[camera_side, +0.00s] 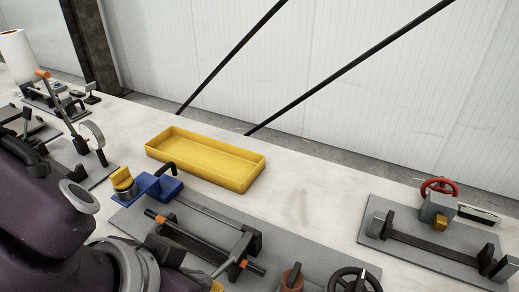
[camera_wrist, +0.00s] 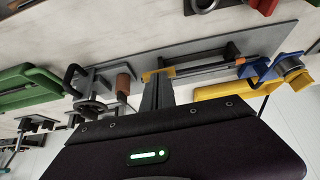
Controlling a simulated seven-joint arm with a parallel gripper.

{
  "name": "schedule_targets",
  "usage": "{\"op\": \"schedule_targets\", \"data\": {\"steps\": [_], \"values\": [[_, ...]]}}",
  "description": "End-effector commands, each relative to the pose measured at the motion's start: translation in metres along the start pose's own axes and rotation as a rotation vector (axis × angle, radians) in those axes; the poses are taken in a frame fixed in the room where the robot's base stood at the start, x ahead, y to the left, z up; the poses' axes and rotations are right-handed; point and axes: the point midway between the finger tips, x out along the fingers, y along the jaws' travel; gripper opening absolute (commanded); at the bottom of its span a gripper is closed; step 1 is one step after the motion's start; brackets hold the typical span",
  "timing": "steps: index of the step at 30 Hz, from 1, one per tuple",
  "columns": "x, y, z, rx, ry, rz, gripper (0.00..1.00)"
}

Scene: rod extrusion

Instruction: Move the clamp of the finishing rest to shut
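I cannot tell for sure which fixture is the finishing rest. A grey base plate (camera_side: 325,262) in front of my arm carries a dark frame (camera_side: 243,245) and a bar with orange ends (camera_side: 157,216). At its far left corner stands a blue bracket (camera_side: 165,187) with a black hooked handle and a yellow-topped round part (camera_side: 122,178). In the wrist view the plate (camera_wrist: 215,42), blue bracket (camera_wrist: 258,68) and yellow part (camera_wrist: 298,78) show again. My gripper (camera_wrist: 157,92) points at the plate near a yellow-orange piece (camera_wrist: 151,75). Its finger gap is not visible.
A yellow tray (camera_side: 205,168) lies behind the plate. A fixture with a red handwheel (camera_side: 440,187) stands at the right, and a gauge fixture (camera_side: 93,135) at the left. A black handwheel (camera_side: 355,280) is at the front. Bench between tray and right fixture is clear.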

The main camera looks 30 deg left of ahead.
Motion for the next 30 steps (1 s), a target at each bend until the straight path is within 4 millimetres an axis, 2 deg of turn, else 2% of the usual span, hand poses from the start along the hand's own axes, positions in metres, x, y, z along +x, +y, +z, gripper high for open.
{"op": "schedule_targets", "data": {"steps": [1, 3, 24, 30], "values": [[0.006, -0.002, 0.009, 0.004, -0.015, -0.010, 0.00], [0.006, -0.002, 0.010, 0.004, -0.009, -0.010, 0.00], [0.007, -0.003, 0.011, 0.001, -0.006, -0.012, 0.00], [-0.008, -0.002, -0.003, -0.006, 0.004, -0.005, 0.00]]}}
